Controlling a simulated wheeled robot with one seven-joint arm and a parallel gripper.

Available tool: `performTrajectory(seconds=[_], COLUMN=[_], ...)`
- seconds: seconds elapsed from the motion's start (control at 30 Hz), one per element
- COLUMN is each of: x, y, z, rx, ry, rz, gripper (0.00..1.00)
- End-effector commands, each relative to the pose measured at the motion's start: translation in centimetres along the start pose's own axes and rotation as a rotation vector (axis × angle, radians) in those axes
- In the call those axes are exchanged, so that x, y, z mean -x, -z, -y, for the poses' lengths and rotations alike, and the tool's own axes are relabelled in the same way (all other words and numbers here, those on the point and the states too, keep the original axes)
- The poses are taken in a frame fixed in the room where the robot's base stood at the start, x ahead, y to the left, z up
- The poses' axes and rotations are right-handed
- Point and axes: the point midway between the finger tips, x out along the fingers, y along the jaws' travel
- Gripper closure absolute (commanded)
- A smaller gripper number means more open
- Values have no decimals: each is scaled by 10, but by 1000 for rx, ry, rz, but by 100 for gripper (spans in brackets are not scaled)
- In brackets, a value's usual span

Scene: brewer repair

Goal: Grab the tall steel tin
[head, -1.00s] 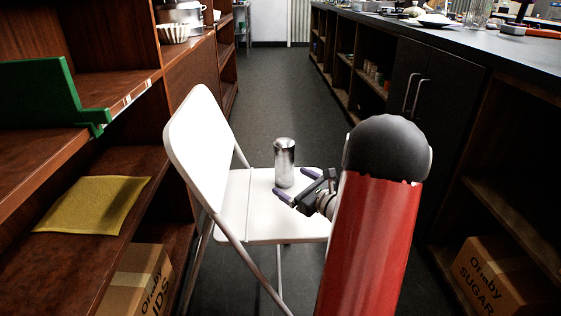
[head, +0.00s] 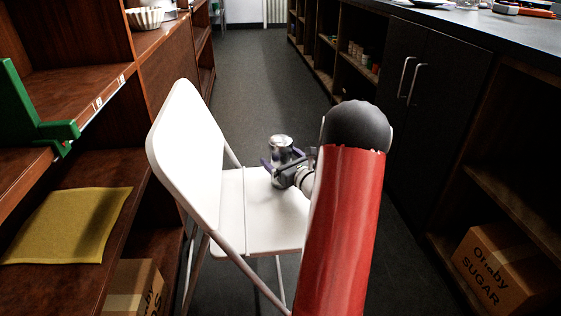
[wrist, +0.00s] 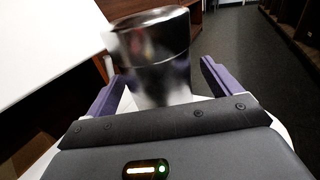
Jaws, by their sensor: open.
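The tall steel tin (head: 281,142) stands upright on the seat of a white folding chair (head: 262,232). Its lower part is mostly hidden behind my gripper in the head view. My gripper (head: 283,161) is open at the tin, with a purple finger on each side of it. In the wrist view the shiny tin (wrist: 155,55) rises between the two open fingers of my gripper (wrist: 160,85). A gap shows between the tin and the right finger. Whether the left finger touches it I cannot tell.
The chair's backrest (head: 187,150) rises left of the tin. A wooden shelf with a yellow cloth (head: 70,225) and a green object (head: 30,115) stands at left. A dark counter (head: 440,38) and a sugar box (head: 505,268) are at right. The aisle floor behind is clear.

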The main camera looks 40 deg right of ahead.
Motion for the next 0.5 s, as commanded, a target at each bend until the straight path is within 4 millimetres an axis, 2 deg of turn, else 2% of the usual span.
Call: performTrajectory(seconds=[0.13, 0.4, 0.5], x=[-18, -21, -21], y=[0, 0, 0], z=[0, 0, 0], rx=[1, 1, 1], ry=[-1, 0, 0], rz=[1, 1, 1], gripper=[11, 11, 22])
